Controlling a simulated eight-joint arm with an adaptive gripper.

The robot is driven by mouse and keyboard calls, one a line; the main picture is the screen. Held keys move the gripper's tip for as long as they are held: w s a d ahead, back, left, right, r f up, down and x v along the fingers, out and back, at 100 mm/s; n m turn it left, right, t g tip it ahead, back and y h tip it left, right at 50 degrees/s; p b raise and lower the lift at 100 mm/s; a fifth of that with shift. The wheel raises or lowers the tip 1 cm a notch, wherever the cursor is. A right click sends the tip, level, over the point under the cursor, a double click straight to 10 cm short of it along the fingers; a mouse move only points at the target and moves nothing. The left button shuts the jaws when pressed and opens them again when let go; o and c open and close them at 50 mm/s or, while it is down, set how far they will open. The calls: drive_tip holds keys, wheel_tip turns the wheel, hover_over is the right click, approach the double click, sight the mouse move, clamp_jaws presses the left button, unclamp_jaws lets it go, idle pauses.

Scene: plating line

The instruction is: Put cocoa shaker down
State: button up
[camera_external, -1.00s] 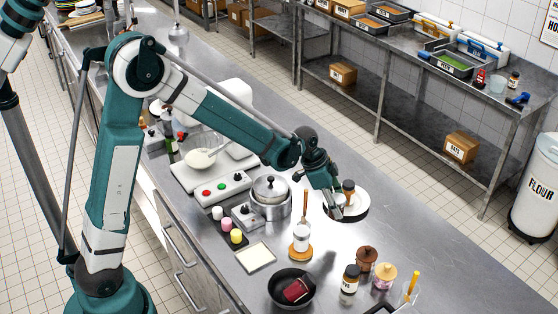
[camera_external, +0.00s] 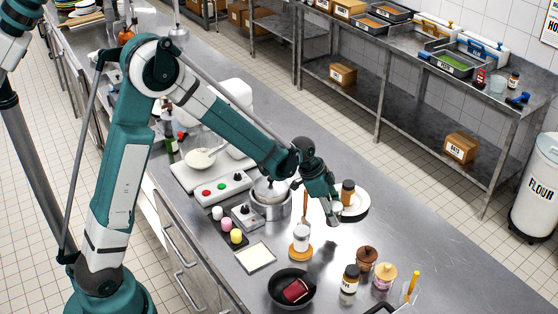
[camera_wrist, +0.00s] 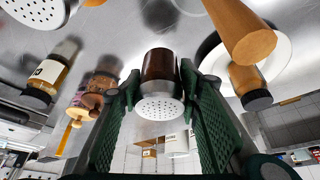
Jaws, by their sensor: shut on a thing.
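The cocoa shaker (camera_wrist: 161,82), dark brown with a white perforated lid, sits between my gripper's green fingers in the wrist view. That view is upside down, with the lid toward the bottom of the picture, so the shaker looks upright. My gripper (camera_external: 333,218) is shut on it, over the counter (camera_external: 440,225) and just front-left of the white plate (camera_external: 362,210). In the external view the shaker is mostly hidden by the gripper. I cannot tell whether its base touches the steel.
Close by are a jar (camera_external: 348,192) at the plate, a wooden handle (camera_external: 305,206), and a white-topped shaker (camera_external: 301,235) on a round base.

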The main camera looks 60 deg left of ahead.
drive_tip(key=shift+f, duration=0.7)
drive_tip(key=shift+f, duration=2.1)
drive_tip(key=shift+f, duration=0.15)
drive_tip(key=o, duration=0.9)
drive_tip(key=shift+o, duration=0.2)
drive_tip(key=shift+r, duration=0.2)
drive_tip(key=v, duration=1.2)
